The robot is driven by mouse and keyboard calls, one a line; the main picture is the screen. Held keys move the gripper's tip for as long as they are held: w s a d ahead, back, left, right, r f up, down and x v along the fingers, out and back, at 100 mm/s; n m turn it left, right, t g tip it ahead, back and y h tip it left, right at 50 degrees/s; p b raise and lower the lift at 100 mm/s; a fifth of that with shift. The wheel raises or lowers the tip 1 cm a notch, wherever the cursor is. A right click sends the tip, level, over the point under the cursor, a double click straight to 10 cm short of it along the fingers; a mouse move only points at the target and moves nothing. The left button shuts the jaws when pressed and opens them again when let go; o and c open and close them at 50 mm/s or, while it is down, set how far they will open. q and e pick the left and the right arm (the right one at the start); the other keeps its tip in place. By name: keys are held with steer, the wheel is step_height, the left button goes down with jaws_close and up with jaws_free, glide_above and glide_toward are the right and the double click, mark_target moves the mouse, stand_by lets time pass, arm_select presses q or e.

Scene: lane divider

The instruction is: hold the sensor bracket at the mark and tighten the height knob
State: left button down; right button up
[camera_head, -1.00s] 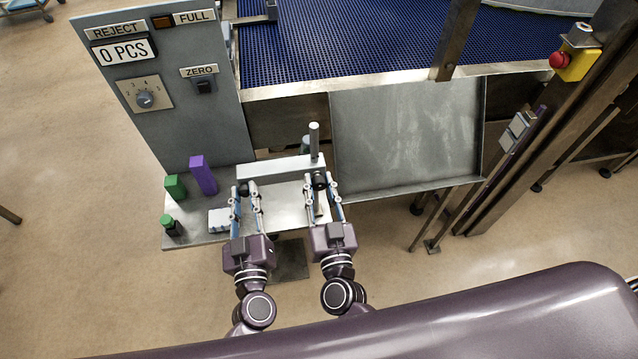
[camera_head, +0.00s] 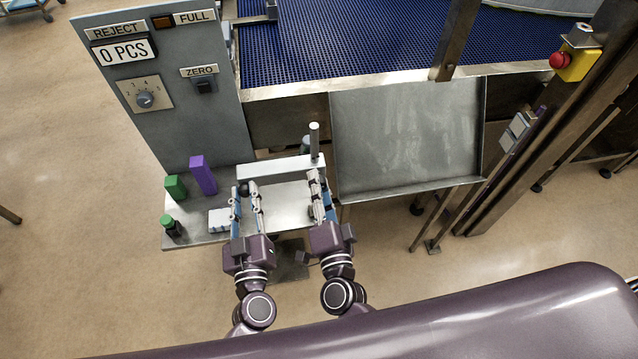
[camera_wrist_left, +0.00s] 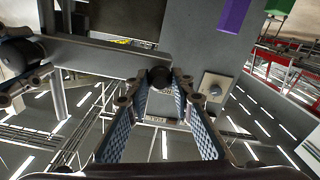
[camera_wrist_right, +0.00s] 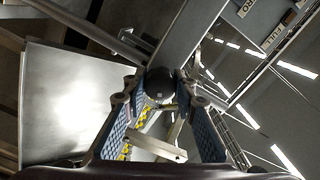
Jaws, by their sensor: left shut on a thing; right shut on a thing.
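The sensor bracket is a grey bar (camera_head: 275,168) with an upright round post (camera_head: 315,142) at its right end. My left gripper (camera_head: 247,188) is shut on a black round grip (camera_wrist_left: 160,77) at the bar's left end. My right gripper (camera_head: 318,184) is shut on the height knob, a black round knob (camera_wrist_right: 160,82) by the post. In the head view the fingers largely cover both knobs. In the left wrist view my right gripper's fingers (camera_wrist_left: 22,88) show at the left edge, by a dark knob. I cannot make out the mark.
A steel shelf (camera_head: 208,237) lies below the bracket. On its left stand a purple block (camera_head: 202,175), a green block (camera_head: 175,187), a green-capped bottle (camera_head: 168,225) and a white item (camera_head: 219,220). A control panel (camera_head: 200,130) rises behind; a metal tray (camera_head: 405,135) is at right.

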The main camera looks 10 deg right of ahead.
steer(key=m, duration=0.5)
steer(key=shift+s+m, duration=0.1)
steer(key=shift+m, duration=0.3)
stand_by(0.4)
steer(key=o, duration=1.2)
steer(key=shift+c, duration=0.2)
steer(key=s, duration=1.2)
